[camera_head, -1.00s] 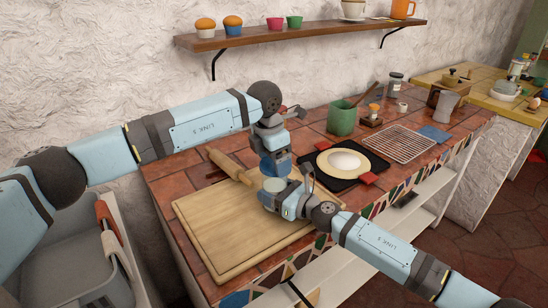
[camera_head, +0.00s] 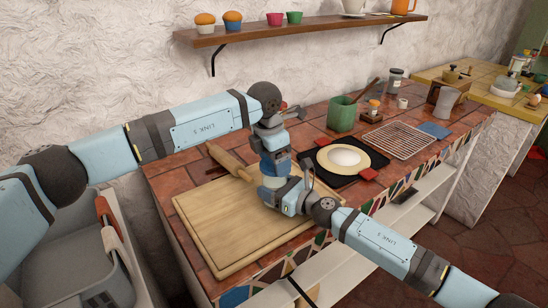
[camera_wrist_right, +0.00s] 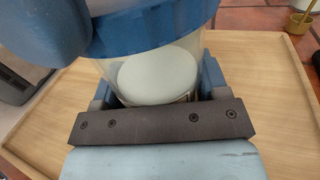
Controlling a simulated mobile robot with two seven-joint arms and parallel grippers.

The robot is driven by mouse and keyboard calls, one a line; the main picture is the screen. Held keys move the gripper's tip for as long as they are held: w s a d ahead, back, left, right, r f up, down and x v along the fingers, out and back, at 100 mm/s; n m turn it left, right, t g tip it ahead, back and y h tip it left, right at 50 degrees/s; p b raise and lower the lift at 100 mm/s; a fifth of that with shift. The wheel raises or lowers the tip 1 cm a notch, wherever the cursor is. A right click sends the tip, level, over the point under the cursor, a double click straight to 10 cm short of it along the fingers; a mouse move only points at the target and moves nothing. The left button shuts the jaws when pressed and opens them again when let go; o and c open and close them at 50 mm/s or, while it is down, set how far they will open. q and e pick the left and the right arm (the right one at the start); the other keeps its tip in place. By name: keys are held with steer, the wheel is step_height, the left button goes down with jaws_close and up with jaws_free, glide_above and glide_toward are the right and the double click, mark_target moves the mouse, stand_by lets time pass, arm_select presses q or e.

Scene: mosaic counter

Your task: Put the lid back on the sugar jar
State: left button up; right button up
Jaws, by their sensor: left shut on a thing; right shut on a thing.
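The sugar jar (camera_head: 270,182) is clear with pale contents and stands over the cutting board; it also shows in the right wrist view (camera_wrist_right: 158,78). My right gripper (camera_head: 280,192) is shut on the jar's side. A blue round lid (camera_wrist_right: 150,27) is over the jar's mouth in the right wrist view, looking close to the rim. My left gripper (camera_head: 275,157) is above the jar, shut on the lid. Whether the lid touches the rim, and whether it is level, I cannot tell; the grippers hide much of the jar.
The wooden cutting board (camera_head: 225,235) has clear room in front and left. A rolling pin (camera_head: 228,160) lies behind it. A black griddle (camera_head: 322,172) with a flatbread is to the right, with a green pot (camera_head: 342,114) behind it.

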arm_select(q)
steer(key=m+g, duration=0.1)
steer(key=m, duration=0.5)
steer(key=shift+w+m, duration=0.1)
steer(key=shift+m, duration=0.2)
steer(key=m, duration=0.4)
steer(key=shift+g, duration=0.3)
steer(key=m, duration=0.4)
steer(key=shift+d, duration=0.1)
steer(key=m, duration=0.4)
steer(key=shift+g+y, duration=0.4)
steer(key=m, duration=0.4)
steer(key=shift+y, duration=0.4)
steer(key=m, duration=0.4)
steer(key=shift+d, duration=0.1)
steer(key=m+y, duration=0.1)
steer(key=m, duration=0.2)
steer(key=shift+m, duration=0.3)
